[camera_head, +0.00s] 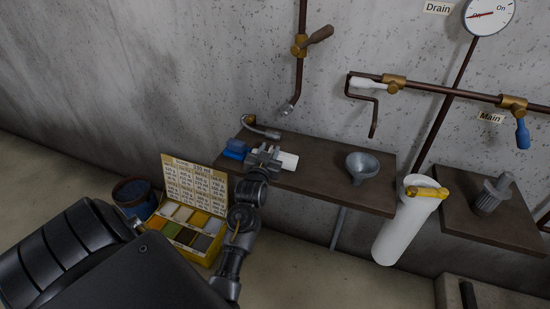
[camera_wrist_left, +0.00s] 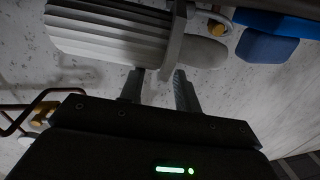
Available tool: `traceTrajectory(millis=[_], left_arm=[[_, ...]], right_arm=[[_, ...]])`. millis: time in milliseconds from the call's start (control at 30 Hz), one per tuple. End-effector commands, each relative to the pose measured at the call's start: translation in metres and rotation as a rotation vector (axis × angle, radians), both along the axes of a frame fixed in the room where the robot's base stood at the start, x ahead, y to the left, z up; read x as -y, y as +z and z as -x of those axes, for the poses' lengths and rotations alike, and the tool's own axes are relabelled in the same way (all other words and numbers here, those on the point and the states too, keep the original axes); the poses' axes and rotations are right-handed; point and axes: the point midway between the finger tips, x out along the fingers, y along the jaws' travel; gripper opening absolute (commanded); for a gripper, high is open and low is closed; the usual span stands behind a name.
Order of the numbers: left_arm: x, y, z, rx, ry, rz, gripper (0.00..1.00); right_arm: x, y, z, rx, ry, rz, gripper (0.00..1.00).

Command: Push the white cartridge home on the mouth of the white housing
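The white cartridge (camera_head: 288,160) lies on the left shelf. In the left wrist view it is a pale ribbed cylinder (camera_wrist_left: 105,32) with a flange and a rounded nub on its right. My left gripper (camera_head: 263,157) is at the cartridge's flanged end. In the left wrist view its two fingers (camera_wrist_left: 160,82) are apart, with the flange's lower end between them and a gap beside the left finger. The white housing (camera_head: 401,228) is a tilted white tube between the shelves. A yellow part (camera_head: 427,192) lies across its upper end and partly hides the mouth. My right gripper is not in view.
A blue block (camera_head: 235,149) lies just left of the gripper, and a grey funnel (camera_head: 362,166) stands to its right. A grey ribbed part (camera_head: 492,194) is on the right shelf (camera_head: 510,232). Pipes and valves run along the wall above. A yellow box (camera_head: 188,222) sits below left.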

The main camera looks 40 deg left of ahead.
Motion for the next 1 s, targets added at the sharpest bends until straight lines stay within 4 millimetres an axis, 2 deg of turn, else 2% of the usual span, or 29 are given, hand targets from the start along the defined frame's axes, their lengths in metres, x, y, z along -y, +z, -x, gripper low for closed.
traceTrajectory(millis=[100, 333, 367, 767, 867, 1000], left_arm=[[0.000, 0.000, 0.000, 0.000, 0.000, 0.000, 0.31], [0.000, 0.000, 0.000, 0.000, 0.000, 0.000, 0.01], [0.000, 0.000, 0.000, 0.000, 0.000, 0.000, 0.00], [0.000, 0.005, 0.000, 0.003, 0.001, -0.001, 0.00], [0.000, 0.017, 0.000, 0.005, 0.000, -0.003, 0.00], [0.000, 0.045, 0.000, 0.007, 0.000, -0.002, 0.00]], right_arm=[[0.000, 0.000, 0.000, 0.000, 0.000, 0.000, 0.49], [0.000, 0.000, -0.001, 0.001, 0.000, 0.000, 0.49], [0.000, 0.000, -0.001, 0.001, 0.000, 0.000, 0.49], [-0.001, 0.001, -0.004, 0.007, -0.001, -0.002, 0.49], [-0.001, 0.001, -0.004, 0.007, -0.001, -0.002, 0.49], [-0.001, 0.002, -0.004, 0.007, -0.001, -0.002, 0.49]])
